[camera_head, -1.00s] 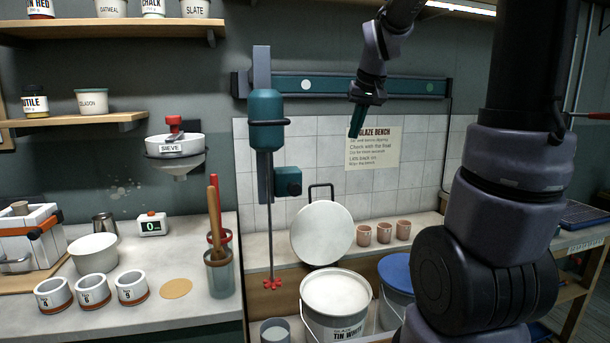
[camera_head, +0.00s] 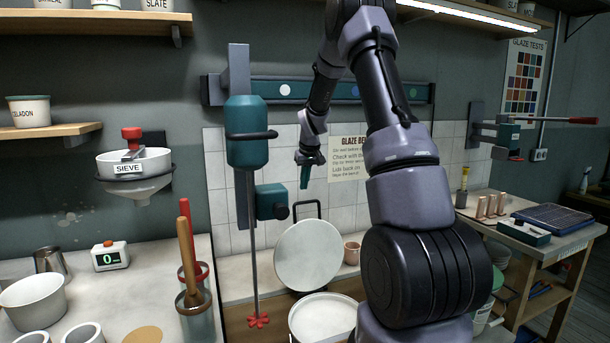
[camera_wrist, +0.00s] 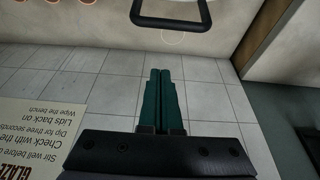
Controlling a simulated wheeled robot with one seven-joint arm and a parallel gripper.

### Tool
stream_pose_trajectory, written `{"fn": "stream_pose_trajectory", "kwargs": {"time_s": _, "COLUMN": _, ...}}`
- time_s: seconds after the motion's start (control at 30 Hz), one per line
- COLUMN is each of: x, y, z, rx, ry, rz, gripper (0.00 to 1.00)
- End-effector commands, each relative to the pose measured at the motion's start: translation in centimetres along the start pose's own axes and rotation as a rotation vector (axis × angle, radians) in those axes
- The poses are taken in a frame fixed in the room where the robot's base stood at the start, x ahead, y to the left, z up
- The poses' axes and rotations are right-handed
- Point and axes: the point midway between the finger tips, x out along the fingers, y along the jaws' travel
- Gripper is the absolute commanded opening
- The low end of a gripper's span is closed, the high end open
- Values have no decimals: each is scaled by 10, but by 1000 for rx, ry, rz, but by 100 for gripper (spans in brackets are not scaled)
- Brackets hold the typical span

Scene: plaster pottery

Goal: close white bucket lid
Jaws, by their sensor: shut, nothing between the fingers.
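The white bucket (camera_head: 322,320) stands at the bottom of the head view, cut off by the frame edge and partly hidden by my arm. Its round white lid (camera_head: 308,258) stands raised and tilted back behind the opening, with a dark loop handle (camera_head: 319,204) on its upper edge. My gripper (camera_head: 304,186) is shut and empty, its teal fingers pointing down just above the handle in the picture. In the wrist view, my gripper's fingers (camera_wrist: 163,74) lie side by side, and the dark handle (camera_wrist: 170,24) shows beyond their tips, apart from them.
The mixer (camera_head: 247,140) with its red-tipped shaft hangs left of the lid. A pink cup (camera_head: 352,250) stands right of the lid. A tiled wall with a notice (camera_head: 347,165) is behind. Glass jars with tools (camera_head: 196,318) stand on the left bench.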

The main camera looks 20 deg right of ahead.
Motion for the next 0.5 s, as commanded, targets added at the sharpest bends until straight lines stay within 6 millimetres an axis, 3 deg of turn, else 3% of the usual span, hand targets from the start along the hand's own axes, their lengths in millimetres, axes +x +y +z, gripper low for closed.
{"fn": "stream_pose_trajectory", "kwargs": {"time_s": 0.17, "x": 39, "y": 0, "z": 1, "rx": 0, "ry": -3, "rz": -1, "gripper": 0}}
{"fn": "stream_pose_trajectory", "kwargs": {"time_s": 0.5, "x": 25, "y": 0, "z": 36, "rx": 0, "ry": 0, "rz": 0, "gripper": 0}}
